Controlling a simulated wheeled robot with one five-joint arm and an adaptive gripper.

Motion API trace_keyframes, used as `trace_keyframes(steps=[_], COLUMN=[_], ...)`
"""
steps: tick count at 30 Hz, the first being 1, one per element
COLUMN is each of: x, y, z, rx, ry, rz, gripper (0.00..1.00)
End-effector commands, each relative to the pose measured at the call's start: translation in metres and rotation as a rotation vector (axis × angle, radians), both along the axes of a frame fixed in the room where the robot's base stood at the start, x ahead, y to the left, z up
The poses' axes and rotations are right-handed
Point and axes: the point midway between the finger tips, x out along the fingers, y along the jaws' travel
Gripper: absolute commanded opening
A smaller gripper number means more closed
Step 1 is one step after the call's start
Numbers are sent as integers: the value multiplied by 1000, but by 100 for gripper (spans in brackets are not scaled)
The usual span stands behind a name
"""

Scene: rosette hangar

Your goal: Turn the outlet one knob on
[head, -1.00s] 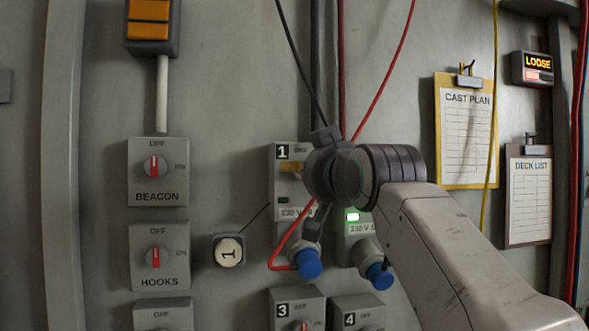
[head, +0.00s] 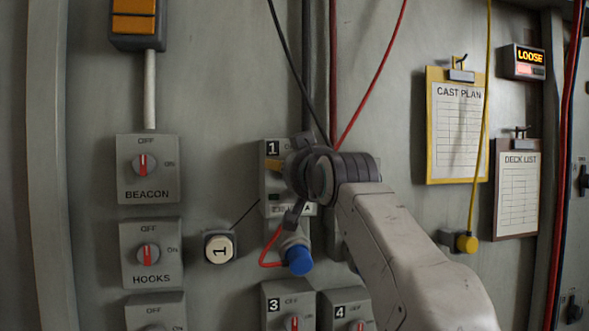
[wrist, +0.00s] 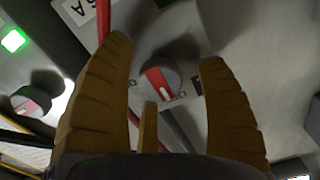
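The outlet one box (head: 271,183), marked 1, is on the wall in the head view, mostly covered by my gripper (head: 273,164). Its small indicator window looks dark. In the wrist view a round grey knob with a red pointer (wrist: 158,84) stands between the yellow fingers of my gripper (wrist: 166,55); by position it is the outlet one knob. The fingers are spread to either side of it, with visible gaps, and I see no contact. The head view hides the knob behind my gripper.
A blue plug (head: 299,261) with a red cable hangs below outlet one. The neighbouring box shows a lit green lamp (wrist: 13,41) and its own knob (wrist: 31,101). Boxes 3 (head: 287,305) and 4 (head: 345,310) sit below.

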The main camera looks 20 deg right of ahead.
Motion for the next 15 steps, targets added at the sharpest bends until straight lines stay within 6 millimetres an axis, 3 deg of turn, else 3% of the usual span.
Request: trace_keyframes(steps=[15], x=[0], y=[0], z=[0], rx=[0], ry=[1], rz=[0], gripper=[20])
